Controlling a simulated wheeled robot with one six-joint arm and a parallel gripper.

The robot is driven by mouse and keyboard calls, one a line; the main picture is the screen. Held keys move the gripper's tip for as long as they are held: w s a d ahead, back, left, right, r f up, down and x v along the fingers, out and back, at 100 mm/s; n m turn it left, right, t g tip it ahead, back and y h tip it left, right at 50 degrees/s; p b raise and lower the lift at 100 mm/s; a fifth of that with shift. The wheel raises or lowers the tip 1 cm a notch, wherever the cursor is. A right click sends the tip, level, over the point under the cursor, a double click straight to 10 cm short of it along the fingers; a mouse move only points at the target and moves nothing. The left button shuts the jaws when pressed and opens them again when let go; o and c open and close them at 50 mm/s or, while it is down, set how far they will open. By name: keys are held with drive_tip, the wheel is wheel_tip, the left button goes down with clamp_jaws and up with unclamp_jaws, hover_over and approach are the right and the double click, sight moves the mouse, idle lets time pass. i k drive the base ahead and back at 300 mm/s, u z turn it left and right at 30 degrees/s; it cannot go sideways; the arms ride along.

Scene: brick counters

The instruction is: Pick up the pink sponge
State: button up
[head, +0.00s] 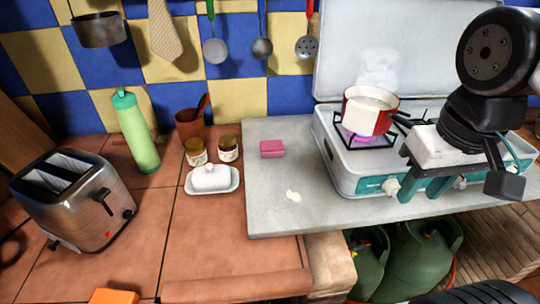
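The pink sponge (272,149) is a small block lying flat on the grey slab (262,210), near its back left part, left of the stove. My gripper (434,190) is at the right, in front of the stove and well to the right of the sponge. Its teal fingers are spread apart with nothing visible between them. Nothing covers the sponge.
A camping stove (345,182) with a steaming red and white pot (368,110) stands right of the sponge. A white patch (293,196) lies in front of it. Jars (228,149), a butter dish (211,178), green bottle (138,135) and toaster (80,205) stand left.

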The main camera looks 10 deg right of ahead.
sight(268, 147)
drive_tip(key=k, duration=0.9)
drive_tip(key=z, duration=1.4)
drive_tip(key=i, duration=0.7)
drive_tip(key=u, duration=1.95)
drive_tip(key=i, duration=0.5)
drive_tip(key=u, duration=0.05)
